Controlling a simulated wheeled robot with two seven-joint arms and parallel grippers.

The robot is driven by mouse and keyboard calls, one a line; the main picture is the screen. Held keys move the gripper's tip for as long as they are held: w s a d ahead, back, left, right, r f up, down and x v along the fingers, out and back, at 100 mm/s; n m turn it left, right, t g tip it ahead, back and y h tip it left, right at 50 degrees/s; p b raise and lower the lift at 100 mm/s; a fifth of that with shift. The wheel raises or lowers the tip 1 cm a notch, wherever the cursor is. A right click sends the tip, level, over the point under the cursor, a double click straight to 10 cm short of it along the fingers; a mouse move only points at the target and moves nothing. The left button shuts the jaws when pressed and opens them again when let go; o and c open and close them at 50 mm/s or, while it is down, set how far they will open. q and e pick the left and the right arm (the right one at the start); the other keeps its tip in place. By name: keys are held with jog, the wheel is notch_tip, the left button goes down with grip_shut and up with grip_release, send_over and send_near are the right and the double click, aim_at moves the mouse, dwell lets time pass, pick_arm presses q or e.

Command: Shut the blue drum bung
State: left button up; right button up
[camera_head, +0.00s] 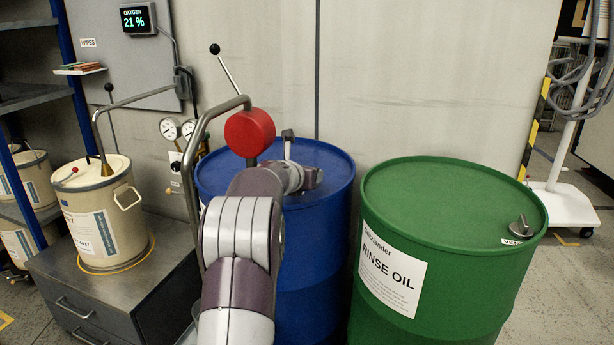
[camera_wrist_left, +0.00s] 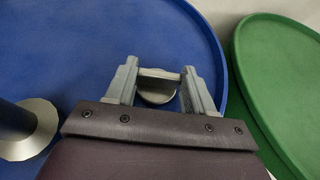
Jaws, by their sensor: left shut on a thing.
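The blue drum (camera_head: 335,165) stands upright in the middle of the head view, its top in sight. My left arm reaches over it from below, with the left gripper (camera_head: 308,178) low at the drum top, right of the pump. In the left wrist view my left gripper (camera_wrist_left: 160,80) has its two fingers shut on the grey blue drum bung (camera_wrist_left: 157,93), gripping its raised handle bar from both ends. The bung sits at the drum's top, inside the rim. In the head view my gripper hides most of it. My right gripper is not in view.
A red-topped pump (camera_head: 250,132) with a bent metal pipe rises from the blue drum, close left of my arm. The green drum (camera_head: 440,205) stands at right, with its own grey bung (camera_head: 521,227). A cream can (camera_head: 100,210) stands on a grey cabinet at left.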

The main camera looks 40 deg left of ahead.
pick_arm(q)
jog(key=shift+r, duration=0.15)
dwell(0.3)
jog(key=o, duration=1)
jog(key=shift+o, duration=0.2)
jog(key=v, duration=1.2)
jog(key=shift+s, duration=0.35)
